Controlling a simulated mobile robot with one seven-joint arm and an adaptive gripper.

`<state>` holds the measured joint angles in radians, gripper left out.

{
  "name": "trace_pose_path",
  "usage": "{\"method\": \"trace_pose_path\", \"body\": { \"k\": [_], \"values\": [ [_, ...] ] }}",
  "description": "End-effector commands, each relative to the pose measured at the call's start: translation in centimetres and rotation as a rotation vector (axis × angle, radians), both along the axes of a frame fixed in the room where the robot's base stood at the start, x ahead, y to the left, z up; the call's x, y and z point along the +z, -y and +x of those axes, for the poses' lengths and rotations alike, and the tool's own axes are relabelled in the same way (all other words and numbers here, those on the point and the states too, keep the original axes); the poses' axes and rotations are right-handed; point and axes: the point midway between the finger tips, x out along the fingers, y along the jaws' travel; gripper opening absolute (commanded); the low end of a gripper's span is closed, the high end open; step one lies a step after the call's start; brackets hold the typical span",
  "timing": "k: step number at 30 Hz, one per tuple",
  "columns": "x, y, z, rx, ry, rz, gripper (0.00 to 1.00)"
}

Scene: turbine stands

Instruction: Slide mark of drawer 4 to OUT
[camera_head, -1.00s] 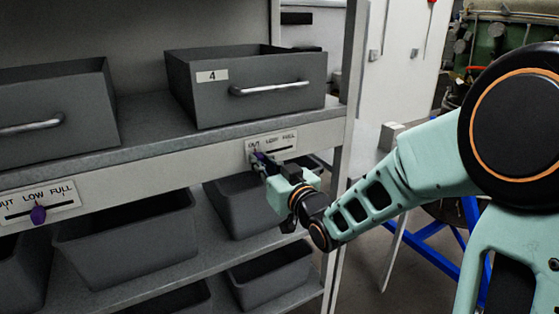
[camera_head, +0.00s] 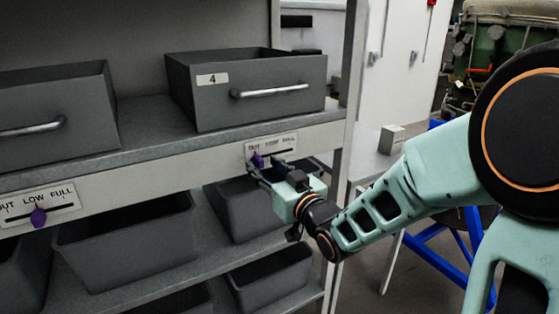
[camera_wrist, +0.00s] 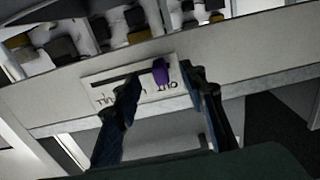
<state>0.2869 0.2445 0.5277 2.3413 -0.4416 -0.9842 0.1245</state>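Drawer 4 (camera_head: 250,95) is a grey box with a metal handle and a "4" label, on the shelf. Below it, on the shelf's front edge, is a white scale plate (camera_head: 290,142) reading OUT, LOW, FULL. Its purple mark (camera_head: 257,160) is at the OUT end. In the wrist view the plate (camera_wrist: 105,94) appears upside down, with the purple mark (camera_wrist: 161,72) by the word OUT. My gripper (camera_head: 264,169) is open just in front of the plate. In the wrist view its fingers (camera_wrist: 159,86) are spread on either side of the mark, with gaps between.
A second scale plate (camera_head: 62,196) at the left has its purple mark (camera_head: 38,217) under LOW, below another drawer (camera_head: 50,120). Grey bins (camera_head: 130,245) stand on the lower shelves. The shelf post (camera_head: 350,100) is right of drawer 4.

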Motion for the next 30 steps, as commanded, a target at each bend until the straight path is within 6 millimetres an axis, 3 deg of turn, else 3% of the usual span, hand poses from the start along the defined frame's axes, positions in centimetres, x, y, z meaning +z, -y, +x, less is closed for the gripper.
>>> {"method": "trace_pose_path", "body": {
  "k": [18, 30],
  "values": [
    [0.0, 2.7, -3.9, -0.001, -0.001, -0.001, 0.39],
    [0.0, 2.9, -4.2, -0.001, -0.001, 0.0, 0.39]
  ]
}}
